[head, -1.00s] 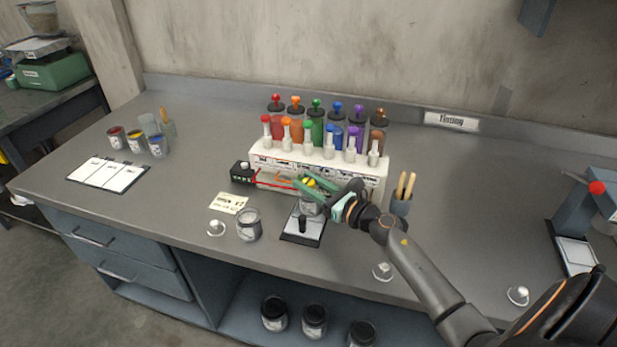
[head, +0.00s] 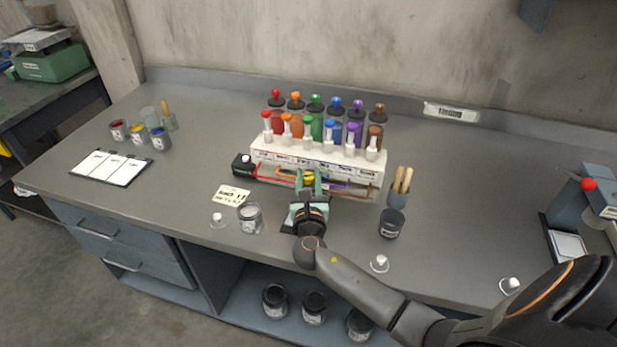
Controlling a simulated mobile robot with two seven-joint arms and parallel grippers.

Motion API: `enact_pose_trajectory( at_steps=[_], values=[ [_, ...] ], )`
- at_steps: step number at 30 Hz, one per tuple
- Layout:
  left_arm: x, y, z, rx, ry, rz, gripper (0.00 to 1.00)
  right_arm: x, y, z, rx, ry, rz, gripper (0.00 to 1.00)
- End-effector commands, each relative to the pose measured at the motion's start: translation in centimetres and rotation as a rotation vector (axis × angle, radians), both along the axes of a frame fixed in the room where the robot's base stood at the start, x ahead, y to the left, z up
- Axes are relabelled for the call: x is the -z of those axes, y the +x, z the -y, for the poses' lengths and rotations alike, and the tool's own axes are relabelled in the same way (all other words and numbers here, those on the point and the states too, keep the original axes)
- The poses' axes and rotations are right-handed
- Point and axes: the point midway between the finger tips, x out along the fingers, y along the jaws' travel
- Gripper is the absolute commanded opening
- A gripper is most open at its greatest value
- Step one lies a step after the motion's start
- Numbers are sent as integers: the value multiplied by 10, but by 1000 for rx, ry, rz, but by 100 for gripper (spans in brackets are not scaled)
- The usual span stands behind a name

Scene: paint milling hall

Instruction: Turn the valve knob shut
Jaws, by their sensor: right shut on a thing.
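The valve knob (head: 308,177) is yellow and sits low on the front of the white dispenser rack (head: 335,160), among coloured tubes. My right gripper (head: 308,184) reaches it from the front, its pale green fingers on either side, shut on the knob. The gripper body and wrist hide the lower part of the knob and most of the small scale (head: 289,220) below it. My left gripper is not in view.
Several coloured bottles (head: 315,125) stand in the rack. A clear jar (head: 250,218) and a card (head: 231,195) lie left of my wrist. A dark can (head: 391,223) and a brush cup (head: 398,194) stand to the right. The bench's right middle is mostly clear.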

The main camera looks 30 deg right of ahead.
Motion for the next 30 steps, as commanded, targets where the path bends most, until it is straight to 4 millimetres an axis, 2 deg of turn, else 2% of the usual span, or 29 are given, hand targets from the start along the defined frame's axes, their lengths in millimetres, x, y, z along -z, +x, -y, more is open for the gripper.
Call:
enact_pose_trajectory(
  at_steps=[15, 30],
  values=[
    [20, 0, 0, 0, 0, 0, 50, 0, 2, -1, 411, 0, 4, 0],
    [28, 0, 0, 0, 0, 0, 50, -2, 1, 1, 541, -2, 6, 0]
  ],
)
